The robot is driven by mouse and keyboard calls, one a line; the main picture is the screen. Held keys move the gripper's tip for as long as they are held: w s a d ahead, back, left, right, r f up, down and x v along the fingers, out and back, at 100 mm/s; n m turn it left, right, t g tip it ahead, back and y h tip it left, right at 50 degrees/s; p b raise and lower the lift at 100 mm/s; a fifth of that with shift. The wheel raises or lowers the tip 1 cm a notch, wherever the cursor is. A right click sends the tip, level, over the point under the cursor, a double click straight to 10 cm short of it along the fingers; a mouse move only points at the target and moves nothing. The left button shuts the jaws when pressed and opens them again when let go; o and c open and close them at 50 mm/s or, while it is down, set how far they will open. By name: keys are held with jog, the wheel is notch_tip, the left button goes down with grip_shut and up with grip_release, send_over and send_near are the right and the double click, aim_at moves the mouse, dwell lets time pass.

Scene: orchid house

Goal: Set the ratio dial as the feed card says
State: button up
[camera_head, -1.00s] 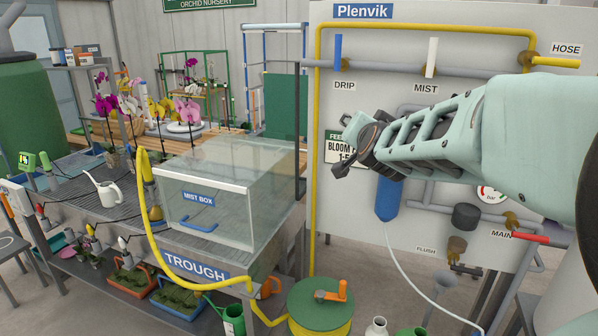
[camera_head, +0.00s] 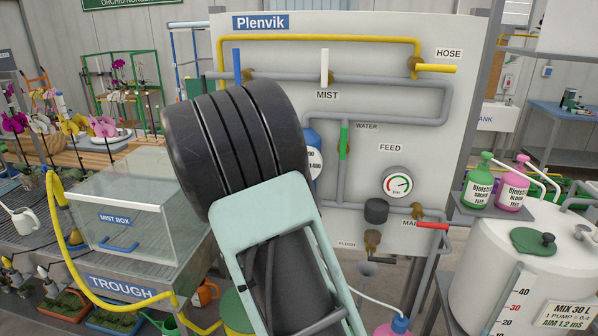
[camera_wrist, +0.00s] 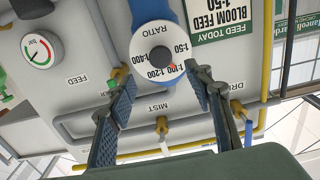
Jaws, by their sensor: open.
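The ratio dial (camera_wrist: 155,52) is a white disc on a blue body, marked 1:50, 1:100, 1:200 and 1:400; it appears turned over in the wrist view. In the head view only its right edge (camera_head: 315,160) shows past my arm. The feed card (camera_wrist: 222,22) beside it reads "FEED TODAY, BLOOM FEED, 1-50"; my arm hides it in the head view. My gripper (camera_wrist: 161,88) is open, its fingertips on either side of the dial's lower part in the wrist view. I cannot tell whether they touch it, or which mark is set.
The grey board holds a pressure gauge (camera_head: 397,182), a green water lever (camera_head: 343,142), a red main lever (camera_head: 432,226) and a yellow hose lever (camera_head: 435,68). The mist box (camera_head: 130,215) stands left. A white mix tank (camera_head: 520,280) and feed bottles stand right.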

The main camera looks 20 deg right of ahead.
jog(key=p+x, duration=0.2)
jog(key=x, duration=0.7)
jog(key=shift+c, duration=0.2)
jog(key=c, duration=1.1)
jog(key=shift+f+n+b, duration=0.1)
jog(key=shift+n+b, duration=0.25)
jog(key=shift+n, duration=0.05)
jog(key=n+b, duration=0.1)
jog(key=n, duration=0.9)
jog(key=shift+d+n, duration=0.15)
jog(key=shift+n, duration=0.55)
